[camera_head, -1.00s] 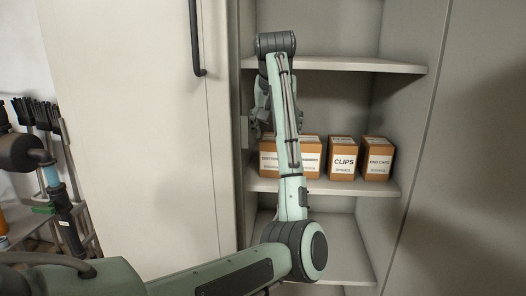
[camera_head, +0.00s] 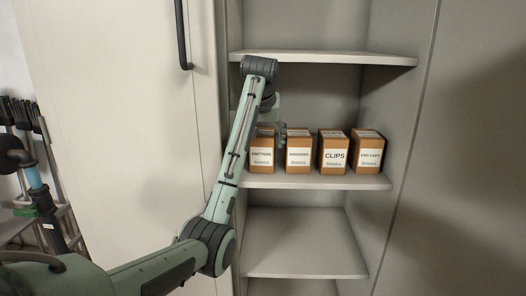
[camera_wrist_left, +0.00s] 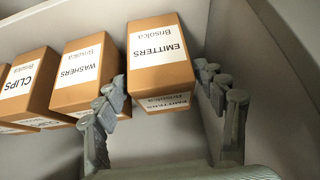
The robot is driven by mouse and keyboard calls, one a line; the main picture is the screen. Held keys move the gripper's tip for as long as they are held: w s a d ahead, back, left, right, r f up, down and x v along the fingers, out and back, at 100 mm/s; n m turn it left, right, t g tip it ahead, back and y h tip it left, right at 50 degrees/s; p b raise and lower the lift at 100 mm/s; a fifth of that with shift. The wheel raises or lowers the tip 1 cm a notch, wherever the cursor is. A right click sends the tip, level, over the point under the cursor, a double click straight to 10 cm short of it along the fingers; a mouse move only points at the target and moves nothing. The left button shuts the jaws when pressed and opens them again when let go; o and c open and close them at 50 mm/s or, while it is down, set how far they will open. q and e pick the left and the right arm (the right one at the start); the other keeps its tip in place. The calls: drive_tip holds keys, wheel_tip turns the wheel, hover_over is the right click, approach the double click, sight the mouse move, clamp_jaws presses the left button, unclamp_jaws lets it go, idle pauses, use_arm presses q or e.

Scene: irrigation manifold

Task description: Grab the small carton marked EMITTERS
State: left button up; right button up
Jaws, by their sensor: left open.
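The small EMITTERS carton (camera_head: 262,154) is the leftmost of the brown cartons on the middle shelf. In the left wrist view the EMITTERS carton (camera_wrist_left: 160,62) sits between and just beyond my open fingers, its white label facing up in the picture. My left gripper (camera_wrist_left: 168,95) is open, one finger near the gap beside the WASHERS carton, the other near the cabinet's side wall. My right gripper is not in view.
The WASHERS carton (camera_head: 298,153) stands close beside EMITTERS, then CLIPS (camera_head: 334,153) and END CAPS (camera_head: 369,151). The middle shelf (camera_head: 310,181) has an upper shelf (camera_head: 330,58) above it. A cabinet door (camera_head: 110,130) stands at left. The lower shelf (camera_head: 300,245) is empty.

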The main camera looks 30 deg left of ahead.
use_arm(q)
drive_tip(key=x, duration=0.4)
drive_tip(key=shift+a+f, duration=0.15)
drive_tip(key=shift+f, duration=0.1)
drive_tip(key=shift+w+f, duration=0.15)
drive_tip(key=shift+c, duration=0.5)
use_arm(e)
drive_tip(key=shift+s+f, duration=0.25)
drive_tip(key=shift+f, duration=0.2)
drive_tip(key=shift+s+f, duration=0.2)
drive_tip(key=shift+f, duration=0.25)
use_arm(q)
drive_tip(key=c, duration=1)
